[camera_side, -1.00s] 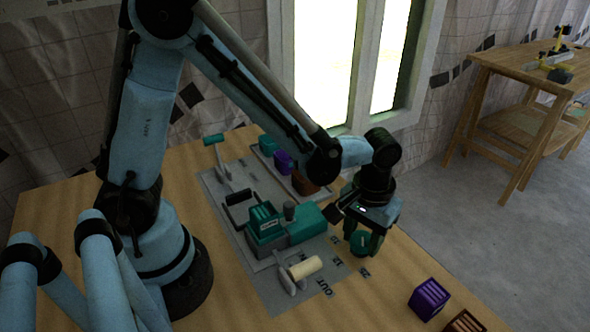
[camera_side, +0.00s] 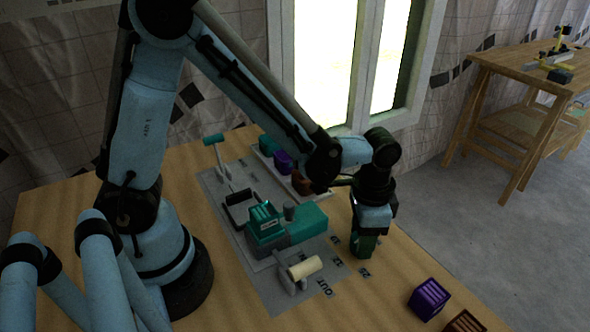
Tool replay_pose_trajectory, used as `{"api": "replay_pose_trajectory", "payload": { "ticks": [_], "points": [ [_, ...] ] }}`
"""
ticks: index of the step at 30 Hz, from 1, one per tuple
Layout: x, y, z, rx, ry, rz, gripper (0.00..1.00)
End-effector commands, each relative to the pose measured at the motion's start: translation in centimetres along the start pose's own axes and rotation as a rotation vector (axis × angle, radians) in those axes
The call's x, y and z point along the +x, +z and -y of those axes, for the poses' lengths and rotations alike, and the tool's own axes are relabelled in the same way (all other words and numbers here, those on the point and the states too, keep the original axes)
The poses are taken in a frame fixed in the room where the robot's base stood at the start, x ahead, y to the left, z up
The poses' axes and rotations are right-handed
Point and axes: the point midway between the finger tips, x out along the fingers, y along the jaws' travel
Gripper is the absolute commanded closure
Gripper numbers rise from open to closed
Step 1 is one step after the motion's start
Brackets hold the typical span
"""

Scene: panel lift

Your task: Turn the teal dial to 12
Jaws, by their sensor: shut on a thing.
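The teal dial (camera_side: 362,249) sits at the right end of the grey panel (camera_side: 262,281), with dark printed marks around its near side. My gripper (camera_side: 365,243) points straight down over it and is shut on it. The fingers hide most of the dial, so its pointer cannot be read.
A teal machine block (camera_side: 300,222) stands left of the dial. A cream roller handle (camera_side: 305,267) and a teal-topped lever (camera_side: 214,140) are on the panel. Coloured blocks stand in a tray behind. A purple crate (camera_side: 428,299) and a brown crate (camera_side: 464,322) stand at front right.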

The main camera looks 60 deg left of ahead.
Motion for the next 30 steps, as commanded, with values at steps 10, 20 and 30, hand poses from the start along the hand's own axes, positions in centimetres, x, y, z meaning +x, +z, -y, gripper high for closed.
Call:
{"api": "replay_pose_trajectory", "payload": {
  "ticks": [10, 20, 30],
  "points": [
    [0.01, -0.12, 0.04, 0.072, -0.001, -0.004, 0.83],
    [0.01, -0.14, 0.03, 0.075, -0.001, -0.005, 0.83],
    [0.01, -0.08, 0.02, 0.074, -0.001, -0.003, 0.27]
  ]
}}
